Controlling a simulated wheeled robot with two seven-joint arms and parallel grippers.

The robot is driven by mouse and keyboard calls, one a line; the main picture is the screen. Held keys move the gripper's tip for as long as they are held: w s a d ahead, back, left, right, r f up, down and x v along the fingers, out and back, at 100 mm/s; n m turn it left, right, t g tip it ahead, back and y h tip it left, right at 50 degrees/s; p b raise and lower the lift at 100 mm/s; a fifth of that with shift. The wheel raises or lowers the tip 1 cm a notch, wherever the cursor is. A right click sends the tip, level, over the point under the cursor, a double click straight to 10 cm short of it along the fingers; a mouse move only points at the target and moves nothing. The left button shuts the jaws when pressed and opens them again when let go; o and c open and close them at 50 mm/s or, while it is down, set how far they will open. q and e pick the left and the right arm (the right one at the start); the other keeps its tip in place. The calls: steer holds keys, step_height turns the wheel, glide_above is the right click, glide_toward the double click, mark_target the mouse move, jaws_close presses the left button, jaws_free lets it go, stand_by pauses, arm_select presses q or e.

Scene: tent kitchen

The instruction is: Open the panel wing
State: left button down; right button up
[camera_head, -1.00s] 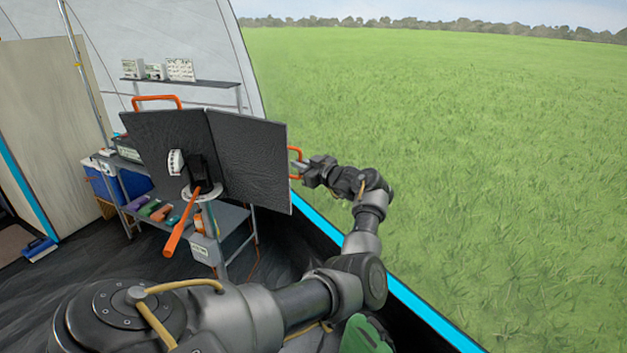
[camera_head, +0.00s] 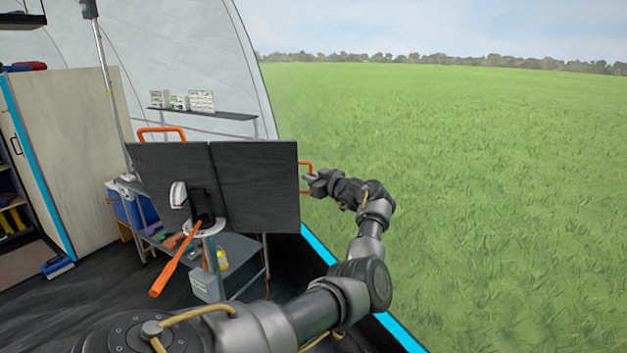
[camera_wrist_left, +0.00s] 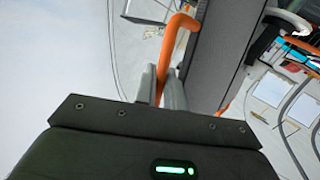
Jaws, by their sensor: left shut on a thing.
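A dark two-part panel stands on a post at centre left. Its right wing (camera_head: 257,187) and left part (camera_head: 165,170) meet at a vertical seam and look nearly in line. An orange handle (camera_head: 305,164) sits at the right wing's outer edge. My left gripper (camera_head: 310,181) is at this handle, reaching in from the right side of the panel. In the left wrist view the fingers (camera_wrist_left: 162,86) are closed around the orange handle (camera_wrist_left: 178,38), beside the dark panel edge (camera_wrist_left: 215,55). My right gripper is not in view.
A second orange handle (camera_head: 162,131) tops the left part. An orange lever (camera_head: 176,262) juts forward from the post below a white disc (camera_head: 205,228). A shelf cart (camera_head: 240,250) stands behind. Open grass lies right, beyond the blue tent edge (camera_head: 400,333).

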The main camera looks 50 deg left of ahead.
arm_select(q)
steer(key=shift+s+r, duration=0.1)
steer(key=c, duration=1.5)
jaws_free()
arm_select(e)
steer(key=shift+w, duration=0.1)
